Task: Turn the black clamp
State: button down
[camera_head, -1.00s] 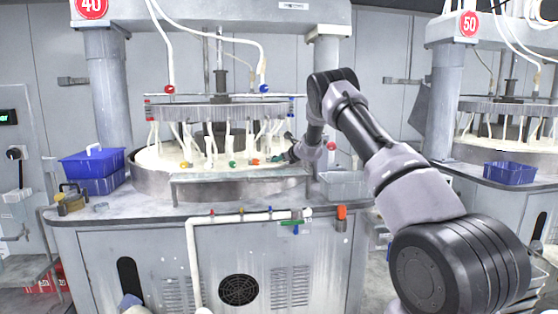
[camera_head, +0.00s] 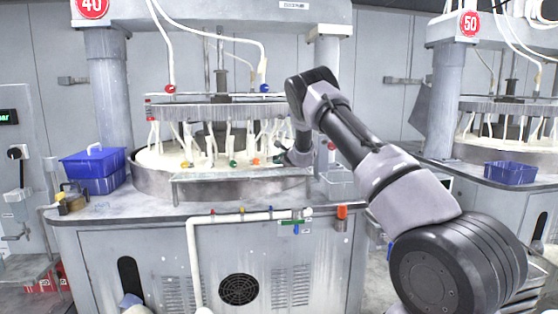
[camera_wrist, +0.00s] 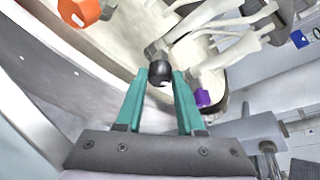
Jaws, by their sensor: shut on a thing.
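The black clamp (camera_wrist: 161,73) is a dark rounded knob on a pale fitting, in the upper middle of the wrist view. My gripper (camera_wrist: 160,82) has two teal fingers, one on each side of the clamp, and is shut on it. In the head view my gripper (camera_head: 284,158) reaches the right side of the platen basin (camera_head: 155,183). The clamp is too small and too hidden by my arm to make out there.
An orange knob (camera_wrist: 79,11) and a purple knob (camera_wrist: 202,98) sit near the clamp in the wrist view. White hoses crowd the platen. A blue bin (camera_head: 95,170) stands left of the basin, and a clear tray (camera_head: 338,184) stands to its right.

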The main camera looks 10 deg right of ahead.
jog(key=shift+f, duration=0.1)
jog(key=c, duration=0.5)
grip_release()
jog(key=m, duration=0.1)
jog(key=m+g+y, duration=0.1)
jog(key=m, duration=0.1)
jog(key=m+y, duration=0.1)
jog(key=shift+d+r+g, duration=0.25)
jog(key=shift+g, duration=0.15)
jog(key=v, duration=1)
jog(key=shift+s+a+r+n+g+y, duration=0.65)
jog(key=shift+s+r+n, duration=0.9)
jog(key=shift+s+r, duration=1.4)
jog(key=shift+s+a+r+n+g+y, duration=0.15)
jog(key=shift+s+a+r+n+g, duration=0.25)
jog(key=shift+s+a+r+n, duration=1.7)
jog(key=shift+s+d+r+n+g+y, duration=0.45)
jog(key=shift+s+r+n, duration=0.6)
jog(key=shift+s+r, duration=2.65)
